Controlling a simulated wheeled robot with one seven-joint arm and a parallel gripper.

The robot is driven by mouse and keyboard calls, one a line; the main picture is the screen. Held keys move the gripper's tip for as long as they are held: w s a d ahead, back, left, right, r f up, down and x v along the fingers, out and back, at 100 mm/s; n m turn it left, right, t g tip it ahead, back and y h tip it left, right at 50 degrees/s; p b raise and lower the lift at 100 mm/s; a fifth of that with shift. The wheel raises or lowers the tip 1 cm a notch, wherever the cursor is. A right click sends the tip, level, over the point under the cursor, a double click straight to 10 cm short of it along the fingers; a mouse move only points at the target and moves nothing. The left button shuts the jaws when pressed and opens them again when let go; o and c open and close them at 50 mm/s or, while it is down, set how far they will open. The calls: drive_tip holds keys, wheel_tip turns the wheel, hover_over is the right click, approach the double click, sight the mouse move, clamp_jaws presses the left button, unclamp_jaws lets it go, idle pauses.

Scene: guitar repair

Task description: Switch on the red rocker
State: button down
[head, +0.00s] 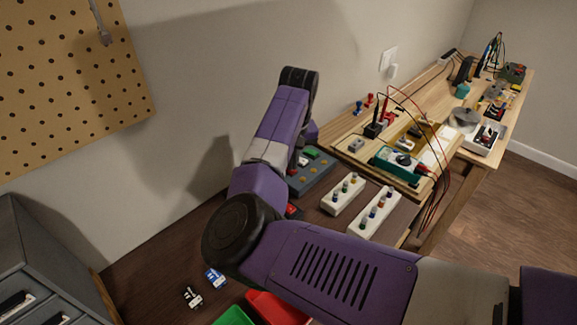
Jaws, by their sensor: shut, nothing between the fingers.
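A small red part (292,210) shows just past my arm's elbow on the dark bench. My arm hides most of what is around it, and I cannot tell whether it is the red rocker or which way it is set. A grey box (318,179) with a green part on top (311,152) and several brass-coloured round fittings stands behind my arm, partly covered by it. My gripper is not visible; the purple arm links rise across the middle of the head view and hide the area behind them.
Two white blocks with small coloured-top items, one nearer (363,226) and one farther (330,204), stand right of the grey box. A teal meter (391,163) with leads sits on a wooden bench. Red (277,308) and green (233,317) bins are at the front.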

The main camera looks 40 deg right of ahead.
wheel_tip(320, 180, up, 6)
drive_tip(key=p, duration=0.6)
drive_tip(key=shift+r, duration=0.25)
idle(0.4)
